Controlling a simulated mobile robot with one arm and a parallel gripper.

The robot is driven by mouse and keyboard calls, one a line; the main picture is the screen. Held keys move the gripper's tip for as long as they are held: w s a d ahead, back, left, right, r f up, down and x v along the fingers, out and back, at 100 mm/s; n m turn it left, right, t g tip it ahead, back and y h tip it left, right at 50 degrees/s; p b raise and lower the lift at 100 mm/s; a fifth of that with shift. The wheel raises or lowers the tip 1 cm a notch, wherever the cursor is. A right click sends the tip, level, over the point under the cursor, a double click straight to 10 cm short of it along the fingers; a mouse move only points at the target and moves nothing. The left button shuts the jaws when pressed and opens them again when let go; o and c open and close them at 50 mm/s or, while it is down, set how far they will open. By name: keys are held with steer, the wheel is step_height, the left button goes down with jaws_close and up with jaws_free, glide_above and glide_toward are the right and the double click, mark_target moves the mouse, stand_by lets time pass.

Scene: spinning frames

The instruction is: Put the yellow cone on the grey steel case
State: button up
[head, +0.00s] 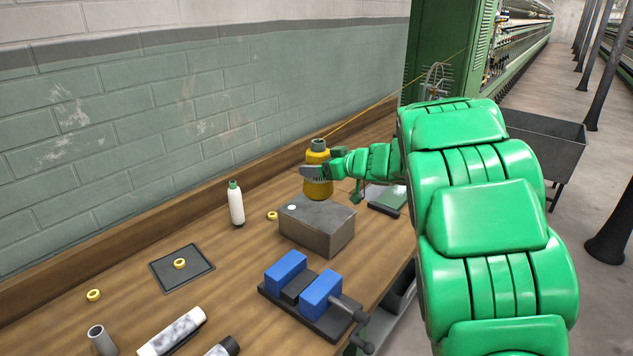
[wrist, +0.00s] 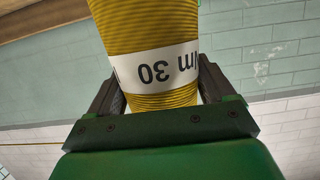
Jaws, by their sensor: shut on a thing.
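The yellow cone (head: 318,185) of wound thread stands upright at the grey steel case (head: 318,230), its base at or just above the case's top. I cannot tell whether it touches. My gripper (head: 316,172) is shut around the middle of the cone from the right. In the wrist view the yellow cone (wrist: 150,55) fills the space between my gripper's fingers (wrist: 158,90), and a white band with "30" and part of other lettering shows on it. A small white spot is on the left part of the case's top.
A blue-jawed vise (head: 305,290) stands in front of the case. A white bottle (head: 236,204) stands to its left. A dark tray (head: 181,268) holds a yellow ring. Another yellow ring (head: 272,215) lies beside the case. A yellow thread runs behind my gripper toward the green machine.

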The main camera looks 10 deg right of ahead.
mark_target(317, 180)
steer(key=shift+w+a+f, duration=0.1)
steer(key=shift+w+f, duration=1.55)
steer(key=shift+f, duration=0.25)
steer(key=shift+s+f, duration=0.1)
steer(key=shift+f, duration=1.3)
steer(key=shift+f, duration=0.1)
steer(key=o, duration=1.2)
steer(key=shift+f, duration=0.1)
steer(key=shift+o, duration=0.2)
steer(key=shift+r, duration=0.2)
steer(key=v, duration=1.2)
